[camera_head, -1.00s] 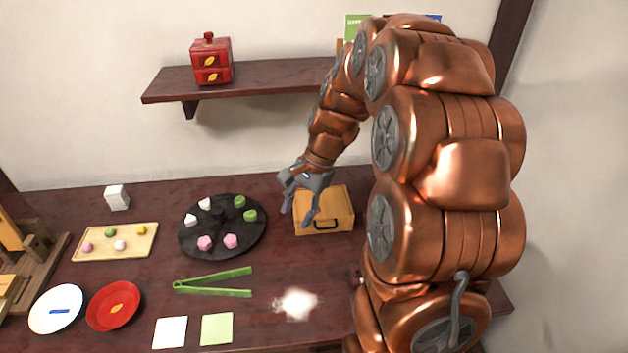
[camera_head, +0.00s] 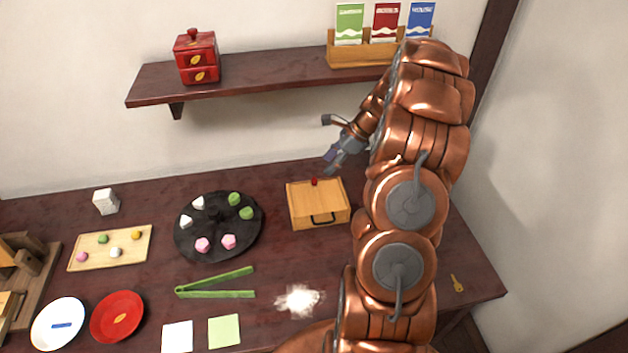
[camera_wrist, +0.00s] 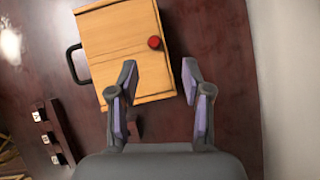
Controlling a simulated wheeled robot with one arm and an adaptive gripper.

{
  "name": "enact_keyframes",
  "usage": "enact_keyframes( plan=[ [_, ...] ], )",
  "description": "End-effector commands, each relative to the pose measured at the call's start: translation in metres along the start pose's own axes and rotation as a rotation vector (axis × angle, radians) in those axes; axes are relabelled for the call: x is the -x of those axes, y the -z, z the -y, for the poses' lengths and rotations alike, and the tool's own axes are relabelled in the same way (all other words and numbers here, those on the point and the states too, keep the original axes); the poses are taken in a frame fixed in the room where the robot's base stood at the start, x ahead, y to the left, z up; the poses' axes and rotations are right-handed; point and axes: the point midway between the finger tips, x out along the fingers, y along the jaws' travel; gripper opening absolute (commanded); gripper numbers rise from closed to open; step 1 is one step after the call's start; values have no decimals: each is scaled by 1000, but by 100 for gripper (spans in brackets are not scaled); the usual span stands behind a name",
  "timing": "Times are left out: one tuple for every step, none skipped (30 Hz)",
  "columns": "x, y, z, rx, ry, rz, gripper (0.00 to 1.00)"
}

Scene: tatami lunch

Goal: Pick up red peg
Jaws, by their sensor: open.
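A small red peg (camera_head: 314,182) stands on the top of a light wooden box (camera_head: 318,208) with a black handle, near the box's back edge. In the wrist view the red peg (camera_wrist: 154,43) shows as a round red top near one edge of the wooden box (camera_wrist: 112,45), ahead of the fingertips. My gripper (camera_head: 329,143) is raised above and behind the box, apart from the peg. In the wrist view my gripper (camera_wrist: 160,72) is open, with nothing between its fingers.
A black round tray (camera_head: 186,246) with white, green and pink sweets stands left of the box. Green tongs (camera_head: 215,284) lie in front. A wall shelf (camera_head: 270,84) bears a red box (camera_head: 198,58) and a card holder (camera_head: 350,52). A key (camera_head: 457,283) lies at right.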

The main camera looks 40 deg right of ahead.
Motion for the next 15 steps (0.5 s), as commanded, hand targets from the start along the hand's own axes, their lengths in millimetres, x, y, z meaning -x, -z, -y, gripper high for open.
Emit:
enact_keyframes(
  plan=[
    [-6,-2,-1,1,-4,1,49],
    [-8,-2,-2,1,-5,1,49],
    [-12,-2,-2,1,-6,1,49],
    [-13,-2,-2,1,-5,1,49],
    [-15,-2,-2,1,-5,1,49],
    [-16,-2,-2,1,-4,1,49],
    [-18,-2,-2,2,-4,1,49],
    [-19,-2,-3,2,-3,1,49],
    [-22,-2,-3,2,-2,0,49],
    [-25,-2,-4,2,-2,-1,49],
    [-28,-3,-5,1,-2,-1,49],
    [-33,-4,-6,0,-3,1,49],
    [-38,-4,-7,1,-4,2,49],
    [-42,-4,-9,1,-5,2,49],
    [-49,-3,-8,0,-4,1,49]
  ],
)
